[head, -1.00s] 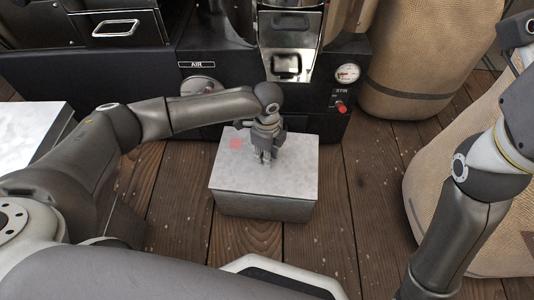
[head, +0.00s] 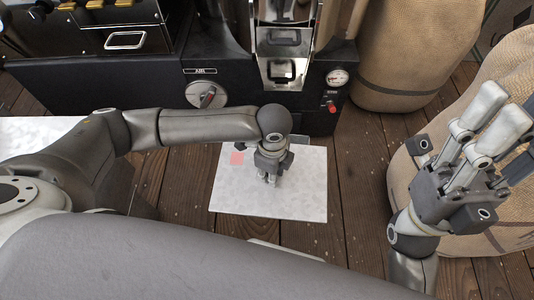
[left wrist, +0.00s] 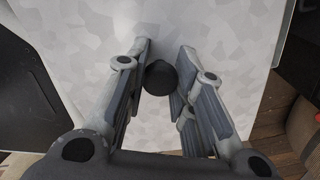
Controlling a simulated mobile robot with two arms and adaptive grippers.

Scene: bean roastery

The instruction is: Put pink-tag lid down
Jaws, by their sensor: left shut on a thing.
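The pink-tag lid (head: 305,195) is a flat, pale grey, mottled plate with a small pink square tag (head: 237,158) near its left edge. It lies level in the middle of the head view. My left gripper (head: 268,180) points down at the lid and is shut on its dark round knob (left wrist: 160,77), which sits between the fingers in the left wrist view. No box side shows under the lid, and what is beneath it is hidden. My right gripper (head: 503,105) is raised at the right, fingers upward, apart and empty.
The black roaster (head: 230,118) with a dial and red knob stands just behind the lid. Burlap sacks (head: 415,60) stand at the back right and right. Another pale flat surface (head: 35,128) is at the left. Bare plank floor (head: 352,215) lies right of the lid.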

